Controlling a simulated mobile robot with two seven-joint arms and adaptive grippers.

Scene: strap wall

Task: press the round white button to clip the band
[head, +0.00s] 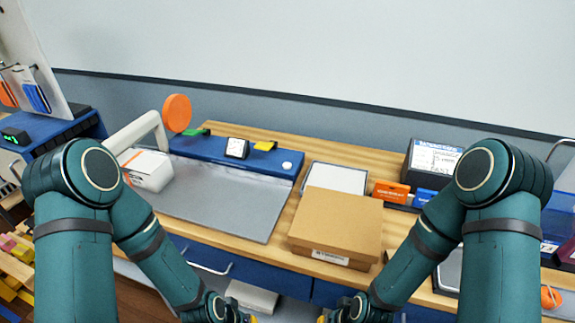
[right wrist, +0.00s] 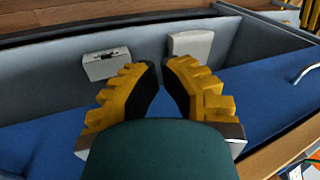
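The round white button (head: 287,165) sits at the right end of the blue console (head: 215,156) behind the grey metal worktop (head: 225,203). An orange band (head: 131,158) shows on a white box (head: 149,171) under the white arch (head: 137,131) at the worktop's left. An orange disc (head: 177,112) stands behind it. My left gripper (head: 246,318) and right gripper (head: 327,318) are at the bottom edge of the head view, low in front of the bench, far from the button. In the right wrist view my right gripper (right wrist: 161,68) has a gap between its fingers and holds nothing.
A cardboard box (head: 337,220) and a white-topped tray (head: 337,178) stand right of the worktop. Orange and blue small boxes (head: 391,192) and a display unit (head: 433,160) are farther right. The bench's front edge and blue drawers (head: 205,258) lie between the grippers and worktop.

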